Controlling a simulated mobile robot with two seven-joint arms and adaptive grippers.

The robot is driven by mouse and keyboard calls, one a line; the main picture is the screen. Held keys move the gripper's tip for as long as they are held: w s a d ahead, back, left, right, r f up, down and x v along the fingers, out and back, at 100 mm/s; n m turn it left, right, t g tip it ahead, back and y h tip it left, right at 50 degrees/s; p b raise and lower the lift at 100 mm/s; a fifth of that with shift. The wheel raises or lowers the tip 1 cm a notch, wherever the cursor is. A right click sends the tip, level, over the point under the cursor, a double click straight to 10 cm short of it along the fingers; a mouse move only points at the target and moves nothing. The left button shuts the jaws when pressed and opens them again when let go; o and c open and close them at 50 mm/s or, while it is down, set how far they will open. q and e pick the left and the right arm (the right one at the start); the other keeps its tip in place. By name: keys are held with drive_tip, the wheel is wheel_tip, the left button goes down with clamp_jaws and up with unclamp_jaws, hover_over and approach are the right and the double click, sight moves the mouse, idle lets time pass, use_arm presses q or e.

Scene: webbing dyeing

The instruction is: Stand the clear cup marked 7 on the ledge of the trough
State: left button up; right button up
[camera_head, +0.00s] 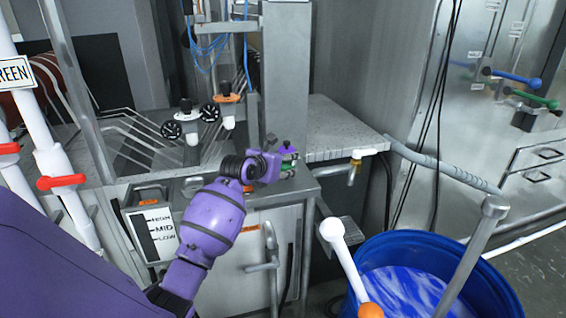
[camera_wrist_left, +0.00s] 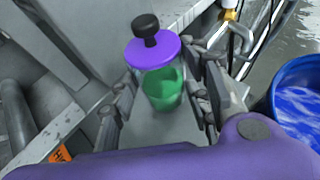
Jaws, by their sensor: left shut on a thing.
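My left gripper (camera_head: 288,163) is at the steel ledge (camera_head: 297,186) on the front of the machine in the head view. In the left wrist view it (camera_wrist_left: 165,100) is shut on a small clear-looking cup (camera_wrist_left: 162,92) with green in it. In the head view the cup (camera_head: 287,168) is mostly hidden by the gripper. I cannot see a 7 on it, nor tell whether its base touches the ledge. My right gripper is not in view.
Two white fittings with dark tops, one with an orange collar (camera_head: 229,98), stand behind the ledge. A steel post (camera_head: 286,75) rises just behind the gripper. A grey side table (camera_head: 335,128) is to the right. A blue barrel (camera_head: 500,275) of blue liquid stands front right.

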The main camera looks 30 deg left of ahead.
use_arm(q)
drive_tip(key=o, duration=0.9)
drive_tip(key=shift+f, duration=0.2)
drive_tip(key=o, duration=0.4)
drive_tip(key=shift+o, duration=0.2)
drive_tip(key=shift+r, duration=0.2)
drive_tip(key=a+v, duration=0.1)
drive_tip(key=v, duration=1.1)
drive_tip(key=shift+d, duration=0.45)
